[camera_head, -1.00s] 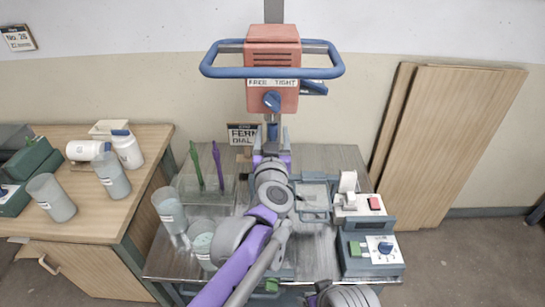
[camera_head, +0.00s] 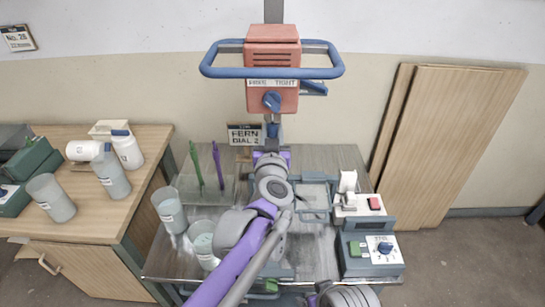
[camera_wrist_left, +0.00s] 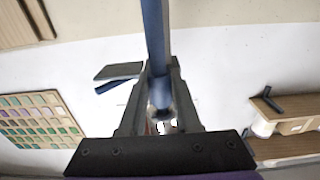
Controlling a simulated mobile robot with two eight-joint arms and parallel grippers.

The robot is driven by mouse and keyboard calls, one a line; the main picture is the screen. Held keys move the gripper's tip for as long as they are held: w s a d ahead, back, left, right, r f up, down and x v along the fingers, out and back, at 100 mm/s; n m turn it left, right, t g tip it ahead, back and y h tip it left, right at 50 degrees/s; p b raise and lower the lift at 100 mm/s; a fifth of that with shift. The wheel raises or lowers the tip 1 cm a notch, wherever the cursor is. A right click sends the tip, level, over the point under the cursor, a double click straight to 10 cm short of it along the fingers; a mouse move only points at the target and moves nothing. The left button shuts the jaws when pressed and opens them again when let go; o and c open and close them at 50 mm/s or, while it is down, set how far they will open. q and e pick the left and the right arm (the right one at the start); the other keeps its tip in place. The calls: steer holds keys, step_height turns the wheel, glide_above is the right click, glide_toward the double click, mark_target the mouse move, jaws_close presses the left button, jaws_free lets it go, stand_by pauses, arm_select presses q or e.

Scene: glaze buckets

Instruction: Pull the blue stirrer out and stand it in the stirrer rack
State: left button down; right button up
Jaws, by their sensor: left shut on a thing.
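The blue stirrer (camera_head: 272,131) shows as a short blue length just under the red mixer head (camera_head: 272,95). I cannot tell whether its top is still inside the mixer. In the left wrist view the blue shaft (camera_wrist_left: 155,35) runs between the fingers of my left gripper (camera_wrist_left: 159,75), which is shut on it. In the head view my left gripper (camera_head: 272,150) is below the mixer, and my own arm hides its fingers and the stirrer's lower part. The stirrer rack (camera_head: 185,190), a clear box left of my gripper, holds a green stirrer (camera_head: 196,167) and a purple stirrer (camera_head: 217,165) upright.
A sign (camera_head: 244,134) reading "FERN DIAL 2" stands behind the rack. Buckets (camera_head: 169,210) (camera_head: 203,243) stand at the front left. A dial box (camera_head: 370,253) and a scale-like device (camera_head: 356,203) stand at the right. A blue handle bar (camera_head: 225,72) surrounds the mixer head.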

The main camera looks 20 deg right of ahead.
arm_select(q)
steer(key=shift+f, duration=0.25)
stand_by(0.5)
steer(key=shift+f+b, duration=1.15)
steer(key=shift+f, duration=0.35)
steer(key=shift+s, duration=0.1)
steer(key=v, duration=1)
steer(key=shift+s, duration=0.4)
stand_by(0.4)
steer(key=shift+a, duration=0.1)
